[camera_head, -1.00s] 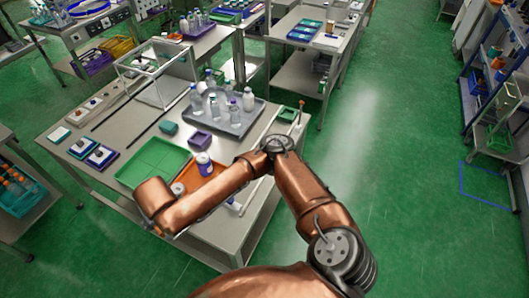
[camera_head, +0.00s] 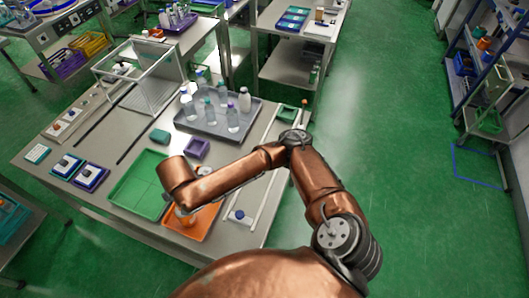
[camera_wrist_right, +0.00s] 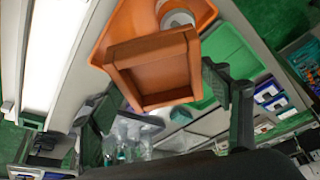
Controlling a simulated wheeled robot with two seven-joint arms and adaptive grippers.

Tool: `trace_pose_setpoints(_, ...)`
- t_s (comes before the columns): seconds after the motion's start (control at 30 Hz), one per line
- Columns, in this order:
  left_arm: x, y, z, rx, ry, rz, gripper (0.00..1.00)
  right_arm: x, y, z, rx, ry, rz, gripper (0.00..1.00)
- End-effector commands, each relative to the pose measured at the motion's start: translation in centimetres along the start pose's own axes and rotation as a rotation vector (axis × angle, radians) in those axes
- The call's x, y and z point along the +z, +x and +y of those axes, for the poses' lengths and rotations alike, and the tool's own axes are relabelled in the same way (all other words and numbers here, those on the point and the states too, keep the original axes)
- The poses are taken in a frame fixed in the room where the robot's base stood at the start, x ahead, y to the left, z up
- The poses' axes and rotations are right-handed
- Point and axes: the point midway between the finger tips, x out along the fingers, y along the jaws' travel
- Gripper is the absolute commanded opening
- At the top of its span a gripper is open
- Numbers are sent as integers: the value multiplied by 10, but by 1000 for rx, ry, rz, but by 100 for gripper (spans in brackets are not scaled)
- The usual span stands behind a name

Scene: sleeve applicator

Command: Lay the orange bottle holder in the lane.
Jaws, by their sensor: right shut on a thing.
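The orange bottle holder (camera_wrist_right: 150,65), a square open frame, sits between the dark green fingers of my right gripper (camera_wrist_right: 165,105) in the right wrist view. The gripper is shut on it. Two dark parallel strips (camera_head: 137,138) on the table's left half border a bare strip, possibly the lane (camera_head: 113,128). My left gripper is not in view.
A white round-topped item (camera_head: 186,216) stands in the orange tray. A green tray (camera_head: 142,184) lies to its left. A purple box (camera_head: 197,148), a teal block (camera_head: 160,136) and a grey tray (camera_head: 245,126) of bottles lie behind. A clear-sided frame (camera_head: 140,60) stands at the back.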

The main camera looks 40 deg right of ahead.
Motion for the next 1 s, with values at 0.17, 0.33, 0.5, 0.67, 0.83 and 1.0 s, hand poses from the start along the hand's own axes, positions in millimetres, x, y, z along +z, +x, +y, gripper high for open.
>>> trace_pose_setpoints(0.17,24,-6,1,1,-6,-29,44,5,32,93,104,233,-4,42)
trace_pose_setpoints(0.33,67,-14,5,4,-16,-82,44,16,53,179,186,427,-4,42)
trace_pose_setpoints(0.5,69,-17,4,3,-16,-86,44,35,60,261,255,592,-2,42)
trace_pose_setpoints(0.67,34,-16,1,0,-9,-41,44,54,56,329,306,716,0,42)
trace_pose_setpoints(0.83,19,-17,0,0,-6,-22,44,68,48,379,339,801,2,42)
trace_pose_setpoints(1.0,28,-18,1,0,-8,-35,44,76,43,402,351,840,1,42)
